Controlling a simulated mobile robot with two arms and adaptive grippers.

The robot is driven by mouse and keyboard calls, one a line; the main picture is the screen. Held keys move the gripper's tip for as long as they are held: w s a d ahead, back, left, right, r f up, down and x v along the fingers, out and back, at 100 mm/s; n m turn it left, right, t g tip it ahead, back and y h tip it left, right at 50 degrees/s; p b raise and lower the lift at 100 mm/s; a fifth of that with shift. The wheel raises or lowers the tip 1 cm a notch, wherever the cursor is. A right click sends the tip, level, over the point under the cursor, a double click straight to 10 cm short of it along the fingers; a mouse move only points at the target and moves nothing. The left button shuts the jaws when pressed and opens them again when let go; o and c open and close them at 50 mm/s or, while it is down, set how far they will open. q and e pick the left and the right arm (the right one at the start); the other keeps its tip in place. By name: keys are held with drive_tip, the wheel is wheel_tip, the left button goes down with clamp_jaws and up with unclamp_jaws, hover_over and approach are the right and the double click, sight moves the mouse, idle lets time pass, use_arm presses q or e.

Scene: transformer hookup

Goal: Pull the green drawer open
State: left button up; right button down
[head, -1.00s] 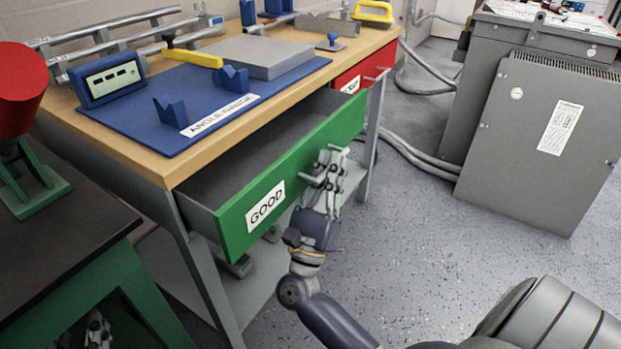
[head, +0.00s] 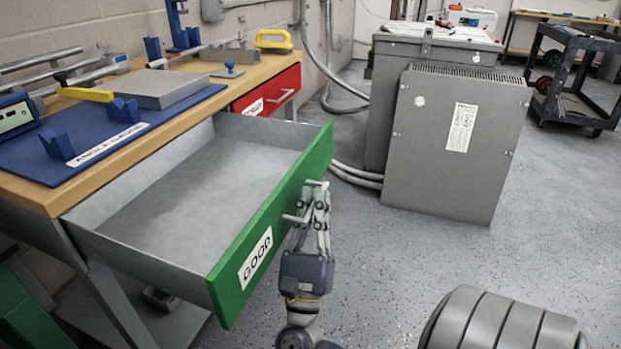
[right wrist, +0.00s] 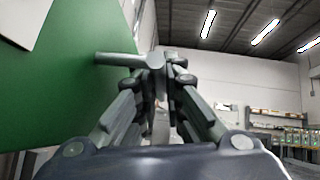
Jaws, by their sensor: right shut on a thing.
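The green drawer (head: 291,215) with a "GOOD" label is pulled well out from under the wooden workbench, and its grey inside is empty. My right gripper (head: 310,206) is at the drawer's front, shut on the drawer's handle (head: 316,184). In the right wrist view the gripper's fingers (right wrist: 158,80) close around the pale handle bar (right wrist: 122,60), with the green front (right wrist: 70,85) beside it. My left gripper is not in view.
A red drawer (head: 272,92) is shut behind the green one. A blue mat (head: 80,135) with a grey plate (head: 160,90) lies on the bench (head: 35,193). A large grey cabinet (head: 455,145) stands to the right. The floor between is clear.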

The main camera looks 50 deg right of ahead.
drive_tip(key=shift+f, duration=0.1)
drive_tip(key=c, duration=1.7)
unclamp_jaws()
drive_tip(key=v, duration=1.2)
drive_tip(key=shift+s, duration=0.1)
